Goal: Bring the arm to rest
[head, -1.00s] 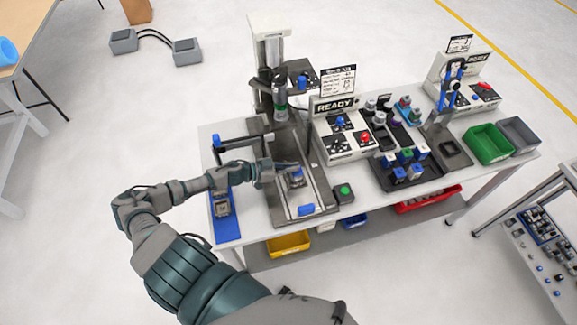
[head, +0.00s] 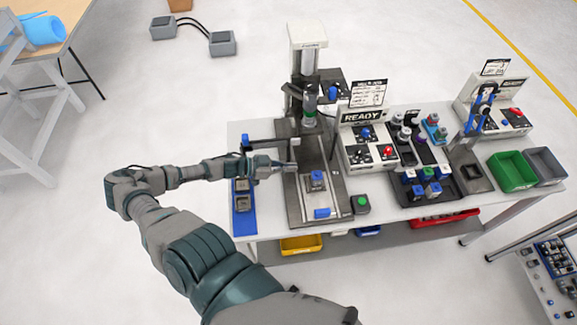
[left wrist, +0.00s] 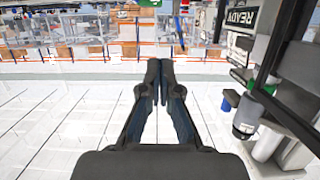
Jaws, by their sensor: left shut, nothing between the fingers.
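My left arm comes in from the left in the head view. Its gripper (head: 291,168) is above the left edge of the machine's grey bed (head: 298,208), to the upper left of a small grey and blue part (head: 316,181) on that bed. In the left wrist view the two dark fingers (left wrist: 160,75) are together with nothing between them. My right gripper is not in view.
A press column (head: 308,65) stands behind the bed. A READY control box (head: 362,117), part trays (head: 430,188), a green bin (head: 512,172) and a grey bin (head: 545,166) stand to the right. A blue mat (head: 243,225) with grey parts lies left.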

